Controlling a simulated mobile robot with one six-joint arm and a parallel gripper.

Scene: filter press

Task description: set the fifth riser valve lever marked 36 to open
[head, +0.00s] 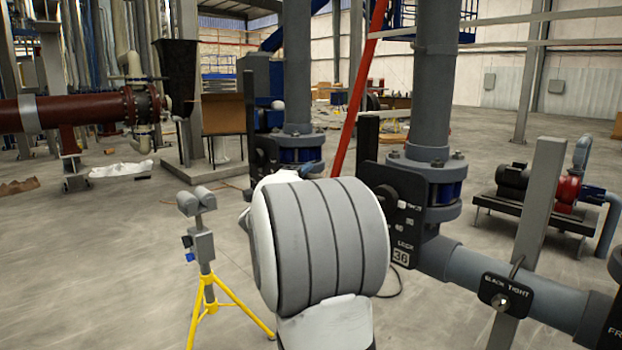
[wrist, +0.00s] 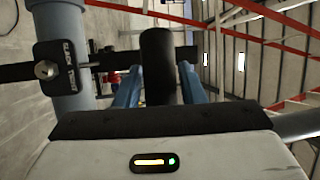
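The valve plate marked 36 (head: 401,257) is on the riser right of centre in the head view. Its black lever bar (head: 367,138) stands upright, roughly in line with the grey riser. In the wrist view, a black rounded handle (wrist: 158,50) stands between the blue fingers of my gripper (wrist: 160,72). The fingers are apart, one on each side, with a gap visible on the right; firm contact does not show. A black bar crosses behind them. In the head view, my wrist hides most of my gripper; only a blue finger part (head: 308,168) shows.
A neighbouring riser valve (head: 298,152) with its own upright lever (head: 249,115) is left of it. A black tag (head: 497,297) hangs on the lower pipe. A yellow tripod (head: 208,300) stands at left. Open floor (head: 90,270) lies at far left.

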